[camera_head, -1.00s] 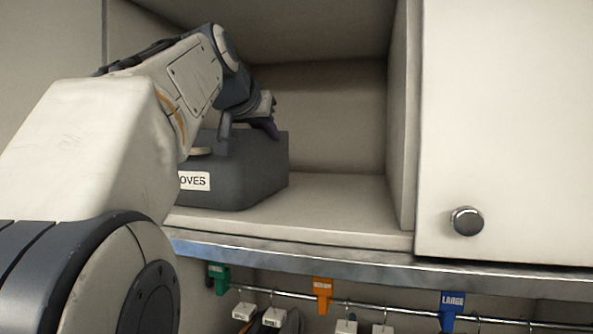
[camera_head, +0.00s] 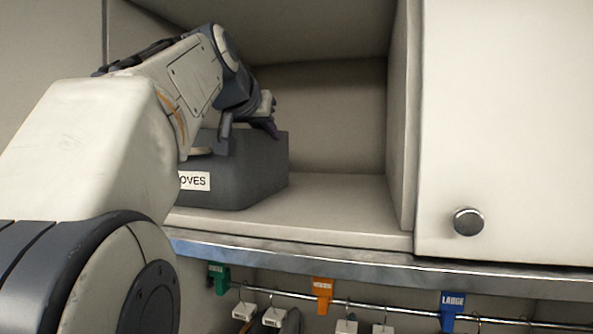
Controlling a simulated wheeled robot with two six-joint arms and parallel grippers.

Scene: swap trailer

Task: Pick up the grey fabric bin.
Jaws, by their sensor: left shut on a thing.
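The grey fabric bin (camera_head: 245,180) stands upright on the floor of an open cabinet shelf. A white label on its front shows the letters "OVES"; the bin's left part is hidden behind my left arm. My left gripper (camera_head: 248,135) reaches into the cabinet from the left, at the top of the bin. It is shut on the bin's upper edge; the fingertips are partly hidden by the wrist and the bin's rim. My right gripper is not in view.
The cabinet shelf (camera_head: 330,207) is clear to the right of the bin, up to a side wall (camera_head: 402,120). A closed white door (camera_head: 510,120) with a round knob (camera_head: 468,221) is at right. Below, a rail (camera_head: 390,307) carries hangers and coloured size tags.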

